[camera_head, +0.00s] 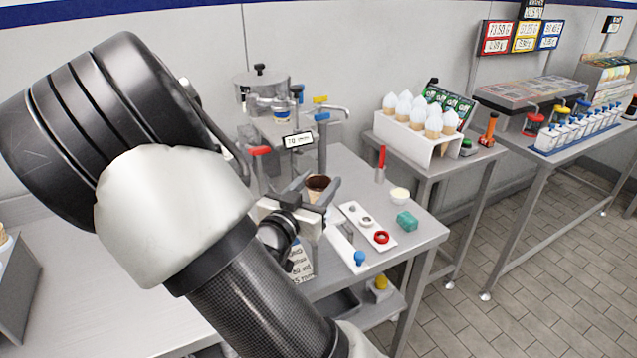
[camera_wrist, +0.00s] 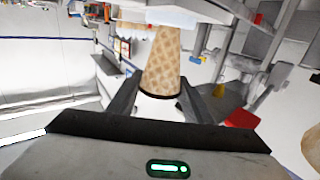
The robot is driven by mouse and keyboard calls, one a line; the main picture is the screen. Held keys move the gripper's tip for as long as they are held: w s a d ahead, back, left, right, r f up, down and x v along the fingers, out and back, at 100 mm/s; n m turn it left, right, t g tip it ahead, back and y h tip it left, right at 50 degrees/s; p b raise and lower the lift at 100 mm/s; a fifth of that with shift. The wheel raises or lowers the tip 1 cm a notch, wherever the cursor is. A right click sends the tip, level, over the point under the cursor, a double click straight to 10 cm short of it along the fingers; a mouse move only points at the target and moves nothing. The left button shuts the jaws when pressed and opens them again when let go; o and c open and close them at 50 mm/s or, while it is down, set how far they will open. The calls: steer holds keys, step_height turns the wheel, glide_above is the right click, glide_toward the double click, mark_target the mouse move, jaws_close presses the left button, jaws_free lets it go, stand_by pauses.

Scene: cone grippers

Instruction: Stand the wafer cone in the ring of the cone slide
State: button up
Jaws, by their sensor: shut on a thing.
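The wafer cone (camera_wrist: 163,62) is tan with a waffle pattern and a dark rim. My gripper (camera_head: 318,188) is shut on it; the jaws flank its wide end in the wrist view.
A blue knob (camera_head: 360,258), a teal block (camera_head: 406,221) and a small cream bowl (camera_head: 399,195) sit near the slide. A machine with taps (camera_head: 322,140) stands behind my gripper. A white rack (camera_head: 405,138) of filled cones stands on another table.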

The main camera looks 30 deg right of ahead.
steer(key=shift+f+b, duration=0.9)
steer(key=shift+f, duration=0.3)
steer(key=shift+r, duration=0.15)
steer(key=shift+r+p, duration=3.1)
steer(key=shift+r, duration=0.1)
steer(key=shift+f+b, duration=2.55)
steer(key=shift+f, duration=0.8)
steer(key=o, duration=0.8)
